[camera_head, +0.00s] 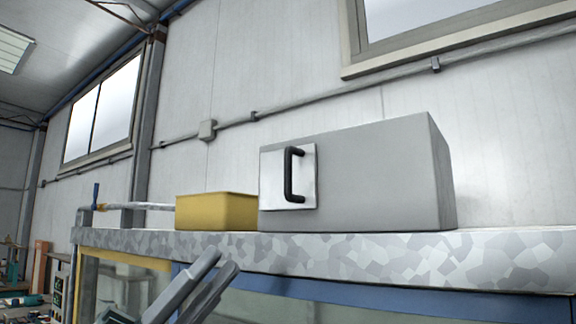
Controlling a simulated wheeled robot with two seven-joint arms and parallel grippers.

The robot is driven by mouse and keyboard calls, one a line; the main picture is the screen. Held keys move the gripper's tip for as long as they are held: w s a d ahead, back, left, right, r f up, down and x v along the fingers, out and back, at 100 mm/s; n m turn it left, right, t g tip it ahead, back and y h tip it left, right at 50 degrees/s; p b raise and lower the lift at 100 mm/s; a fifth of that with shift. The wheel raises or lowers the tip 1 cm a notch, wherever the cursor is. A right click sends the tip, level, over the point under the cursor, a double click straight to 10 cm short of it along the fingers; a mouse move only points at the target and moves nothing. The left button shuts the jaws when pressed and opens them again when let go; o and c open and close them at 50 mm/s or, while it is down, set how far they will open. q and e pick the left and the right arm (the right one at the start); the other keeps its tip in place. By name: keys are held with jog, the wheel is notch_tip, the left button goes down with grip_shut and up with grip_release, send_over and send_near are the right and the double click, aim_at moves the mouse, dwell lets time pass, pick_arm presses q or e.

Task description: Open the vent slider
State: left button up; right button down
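A grey box (375,180) stands on a ledge. A white plate (275,175) with an upright black handle (290,176) sits on the left part of its front face; this looks like the vent slider, and no opening shows beside it. My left gripper (223,260) is low in the picture, below and left of the handle and apart from it. Its two grey fingers lie nearly side by side, pointing up and right. Nothing shows held between them, but the gap is hard to judge. My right gripper is out of view.
A yellow box (216,211) stands left of the grey box on the speckled ledge (400,258). The ledge edge and blue frame (390,296) lie close to my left gripper. The space in front of the plate is clear.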

pick_arm(q)
jog(key=s+d+r+m+g+y, duration=0.3)
jog(key=s+d+r+m+y, duration=0.25)
jog(key=m, duration=0.25)
jog(key=n+t+y, duration=0.3)
jog(key=t+y, duration=0.6)
jog(key=t, duration=0.1)
send_near(285, 165)
jog(key=v, duration=0.7)
jog(key=shift+d+f, duration=0.1)
jog(key=shift+f, duration=0.1)
jog(key=shift+w+d, duration=0.1)
jog(key=p+x, duration=0.3)
jog(key=x, duration=0.2)
jog(key=p+x, duration=0.2)
jog(key=x, duration=0.4)
jog(key=p+x, duration=0.3)
jog(key=x, duration=0.2)
jog(key=shift+w+d+r+p, duration=0.2)
jog(key=shift+w+r+p, duration=0.05)
jog(key=shift+r+p, duration=0.1)
jog(key=shift+w+d+f, duration=0.1)
jog(key=shift+w+d, duration=0.1)
jog(key=shift+w, duration=0.05)
